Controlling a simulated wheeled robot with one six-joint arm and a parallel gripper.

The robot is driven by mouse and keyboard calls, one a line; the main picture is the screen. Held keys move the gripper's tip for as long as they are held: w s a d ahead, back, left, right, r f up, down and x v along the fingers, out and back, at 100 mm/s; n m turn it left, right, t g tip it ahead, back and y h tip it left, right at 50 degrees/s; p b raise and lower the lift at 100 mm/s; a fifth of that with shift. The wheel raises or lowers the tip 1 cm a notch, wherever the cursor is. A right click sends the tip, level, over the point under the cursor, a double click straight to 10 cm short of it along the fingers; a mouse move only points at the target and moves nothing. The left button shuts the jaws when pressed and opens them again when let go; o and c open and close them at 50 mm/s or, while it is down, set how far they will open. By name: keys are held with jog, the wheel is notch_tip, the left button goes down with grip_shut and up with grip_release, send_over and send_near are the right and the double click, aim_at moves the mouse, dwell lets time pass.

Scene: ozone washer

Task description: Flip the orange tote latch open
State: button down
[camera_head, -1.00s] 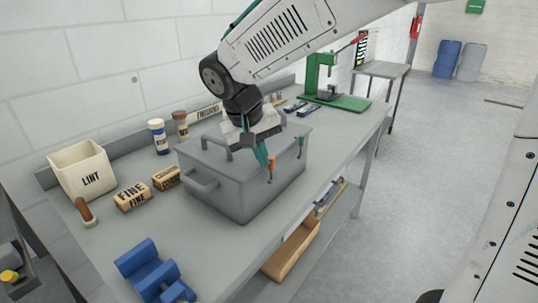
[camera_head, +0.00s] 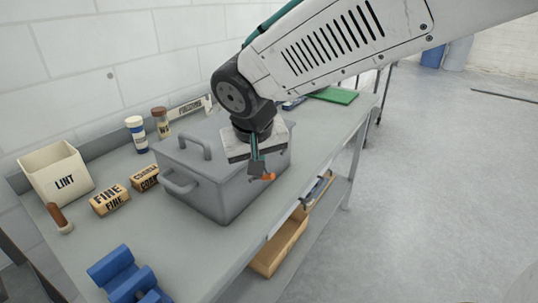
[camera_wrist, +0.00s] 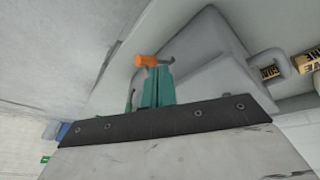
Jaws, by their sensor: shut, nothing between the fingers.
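The grey tote (camera_head: 222,198) stands on the workbench with its lid on and a handle on its near end. Its orange latch (camera_head: 268,177) is on the long side facing the aisle and sticks out roughly sideways from the wall. It also shows in the wrist view (camera_wrist: 148,61), just beyond my fingertips. My gripper (camera_head: 257,171) is shut and empty, with its teal fingers (camera_wrist: 158,84) together, pointing at the latch. The fingertips are right at the latch; whether they touch it I cannot tell. The tote's green latch is hidden behind my gripper in the head view.
A white LINT bin (camera_head: 58,176), a FINE block (camera_head: 110,200), another block (camera_head: 145,178) and jars stand left of the tote. A blue vise-like object (camera_head: 125,272) is at the near end. A wooden tray (camera_head: 279,246) sits on the lower shelf. The aisle is free.

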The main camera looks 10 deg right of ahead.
jog(key=shift+w+a+f, duration=0.25)
jog(key=shift+w+a, duration=0.35)
jog(key=shift+a, duration=0.1)
jog(key=s+r, duration=0.8)
jog(key=shift+s+r, duration=0.2)
jog(key=shift+s, duration=0.2)
